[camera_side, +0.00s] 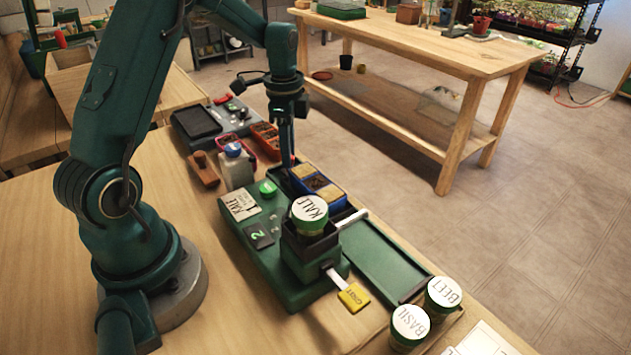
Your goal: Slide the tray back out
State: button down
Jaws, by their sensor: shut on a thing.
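The blue tray (331,195) has cells that look filled, some tan and some dark. It lies at the far end of the green seeding machine (268,256), behind the hopper, and its near end is partly hidden by the hopper. My gripper (291,160) points down at the tray's far end and is shut on it; the exact contact is small and hard to make out. A jar marked KALE (309,212) stands upside down or lid-up in the dark green hopper (306,254). The green lane (385,262) nearer the camera is empty.
Jars marked BASIL (409,326) and BEET (443,295) stand at the front right. A white bottle (236,169), a wooden-handled tool (204,170) and red trays (266,137) stand close left of my gripper. A yellow tag (353,297) sticks out from the hopper.

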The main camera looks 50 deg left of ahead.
jog(key=shift+a, duration=0.4)
jog(key=c, duration=1)
grip_release()
jog(key=shift+o, duration=0.2)
jog(key=shift+r, duration=2.6)
